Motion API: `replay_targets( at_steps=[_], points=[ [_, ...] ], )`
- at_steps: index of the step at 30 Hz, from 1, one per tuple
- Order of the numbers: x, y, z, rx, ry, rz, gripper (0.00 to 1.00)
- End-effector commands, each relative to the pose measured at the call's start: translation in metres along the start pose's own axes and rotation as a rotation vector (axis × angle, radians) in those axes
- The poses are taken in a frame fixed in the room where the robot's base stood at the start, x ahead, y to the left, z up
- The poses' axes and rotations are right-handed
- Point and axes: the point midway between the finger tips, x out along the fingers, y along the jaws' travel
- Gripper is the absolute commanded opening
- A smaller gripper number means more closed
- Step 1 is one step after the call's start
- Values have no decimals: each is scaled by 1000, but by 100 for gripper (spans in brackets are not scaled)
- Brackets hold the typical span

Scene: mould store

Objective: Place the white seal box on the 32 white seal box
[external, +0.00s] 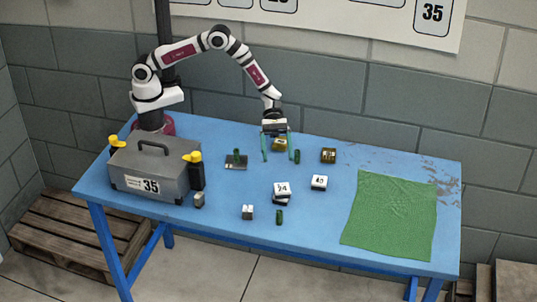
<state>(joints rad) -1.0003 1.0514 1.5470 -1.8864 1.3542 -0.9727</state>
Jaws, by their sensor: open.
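A white-topped box (281,188) near the table's middle has a number that looks like 34 or 24; it seems to sit on another white and dark box (281,200). A second white-topped box (319,182) to its right reads about 40. A small white and grey box (248,212) lies nearer the front edge; its marking is too small to read. I cannot make out a 32 on any box. My gripper (279,154) is open, with teal fingers pointing down at the table's back. A brass-coloured box (279,146) shows between or behind the fingers; I cannot tell which.
A grey case (150,182) marked 35 with yellow-topped posts stands at left. A dark plate with a green piece (236,161), another brass box (328,156) and green pieces (297,157) (279,217) lie around. A green cloth (390,222) covers the right.

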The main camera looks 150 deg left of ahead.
Motion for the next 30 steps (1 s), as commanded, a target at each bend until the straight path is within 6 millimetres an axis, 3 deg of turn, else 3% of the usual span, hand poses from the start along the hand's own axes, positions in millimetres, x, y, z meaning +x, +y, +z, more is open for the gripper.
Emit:
replay_targets(
  at_steps=[2,4,5,7,9,11,12,15,19,20,23,30],
  points=[
    [5,-16,15,69,17,-52,89],
    [14,-58,47,247,56,-183,89],
    [16,-85,64,358,77,-265,89],
    [9,-166,100,691,124,-507,89],
    [-20,-250,119,1082,151,-785,89],
    [-60,-309,121,1426,155,-1026,89],
    [-90,-337,115,1648,150,-1185,89],
    [-159,-369,94,2133,123,-1531,89],
    [-208,-365,73,2522,101,-1828,89],
    [-213,-363,70,-2509,-98,1823,89],
    [-222,-358,66,-2417,-90,1768,89],
    [-222,-357,66,-2411,-92,1768,89]
  ],
)
